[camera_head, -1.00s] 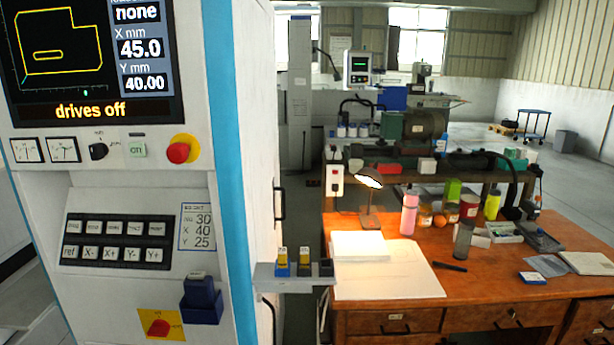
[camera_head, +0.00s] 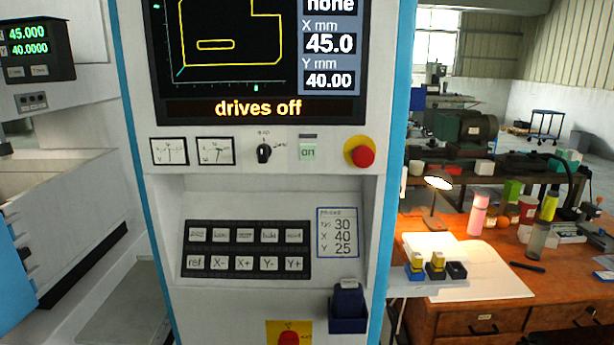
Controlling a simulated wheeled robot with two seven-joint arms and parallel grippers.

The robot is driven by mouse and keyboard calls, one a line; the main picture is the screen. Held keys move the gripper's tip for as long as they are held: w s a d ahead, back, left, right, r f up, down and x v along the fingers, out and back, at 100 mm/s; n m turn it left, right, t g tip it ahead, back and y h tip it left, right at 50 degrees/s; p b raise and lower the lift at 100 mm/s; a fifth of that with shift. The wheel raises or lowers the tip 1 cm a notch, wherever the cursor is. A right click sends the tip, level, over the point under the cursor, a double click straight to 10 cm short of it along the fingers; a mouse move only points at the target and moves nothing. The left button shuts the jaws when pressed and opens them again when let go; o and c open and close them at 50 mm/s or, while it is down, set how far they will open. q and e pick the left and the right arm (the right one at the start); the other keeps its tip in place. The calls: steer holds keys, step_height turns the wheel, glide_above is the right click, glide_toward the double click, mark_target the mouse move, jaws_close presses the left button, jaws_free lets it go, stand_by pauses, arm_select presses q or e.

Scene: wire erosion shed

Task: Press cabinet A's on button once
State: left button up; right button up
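The control cabinet (camera_head: 280,190) stands upright in the middle of the head view; I cannot read a letter A on it. Its pale green on button (camera_head: 308,152), marked "on", sits on the panel below the screen, between a black rotary switch (camera_head: 264,152) and a red emergency stop (camera_head: 362,154) on a yellow plate. The screen (camera_head: 262,60) reads "drives off", X 45.0 and Y 40.00. Neither of my grippers shows in the view.
Below are a black keypad (camera_head: 247,249), a label card (camera_head: 339,233), a dark blue holder (camera_head: 348,308) and a red knob (camera_head: 289,338). A white machine (camera_head: 60,150) stands left.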

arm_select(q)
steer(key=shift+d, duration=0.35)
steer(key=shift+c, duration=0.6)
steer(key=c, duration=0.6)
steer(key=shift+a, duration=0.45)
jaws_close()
